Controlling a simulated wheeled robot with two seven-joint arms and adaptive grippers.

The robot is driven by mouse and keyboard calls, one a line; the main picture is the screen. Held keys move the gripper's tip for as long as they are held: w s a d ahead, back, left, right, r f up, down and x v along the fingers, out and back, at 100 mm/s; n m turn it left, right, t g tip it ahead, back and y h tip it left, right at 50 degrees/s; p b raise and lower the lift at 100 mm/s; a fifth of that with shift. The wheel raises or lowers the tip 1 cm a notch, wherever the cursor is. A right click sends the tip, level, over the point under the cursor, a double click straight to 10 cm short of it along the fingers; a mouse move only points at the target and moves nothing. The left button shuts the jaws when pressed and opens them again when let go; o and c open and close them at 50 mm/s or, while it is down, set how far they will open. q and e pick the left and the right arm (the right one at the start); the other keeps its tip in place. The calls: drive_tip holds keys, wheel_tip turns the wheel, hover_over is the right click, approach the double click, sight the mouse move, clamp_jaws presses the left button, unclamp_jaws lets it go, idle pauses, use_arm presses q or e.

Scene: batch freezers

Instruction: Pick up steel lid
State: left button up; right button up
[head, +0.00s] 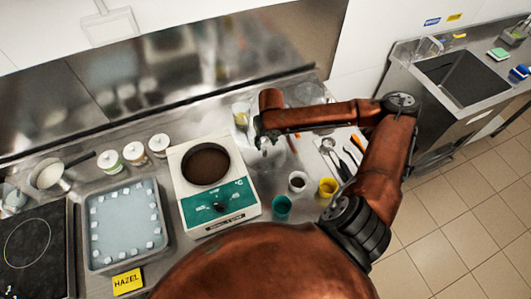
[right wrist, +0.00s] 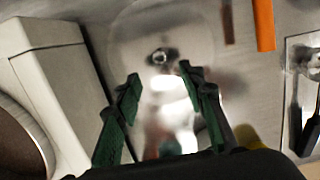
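The steel lid (right wrist: 160,80) is a round, shiny, mirror-like disc with a small knob (right wrist: 160,56) at its middle. It lies flat on the steel counter, right of the white machine. In the head view the lid (head: 284,157) is partly hidden by my right gripper and arm. My right gripper (right wrist: 157,82) is open, with green-padded fingers on either side in the wrist picture. It points down over the lid, and the knob shows beyond the fingertips, with nothing held. My left gripper is in neither view.
The white machine (head: 191,210) with a dark round opening stands close left of the lid. A teal cup (head: 281,207), a small dark-filled cup (head: 298,181) and a yellow cup (head: 327,188) stand in front. A tray of utensils (head: 336,158) lies right.

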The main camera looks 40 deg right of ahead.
sight(265, 149)
drive_tip(key=f, duration=0.2)
drive_tip(key=w+f, duration=0.1)
drive_tip(key=f, duration=0.3)
drive_tip(key=shift+w+d+f, duration=0.15)
drive_tip(key=shift+w+d, duration=0.2)
drive_tip(key=shift+c, duration=0.5)
clamp_jaws()
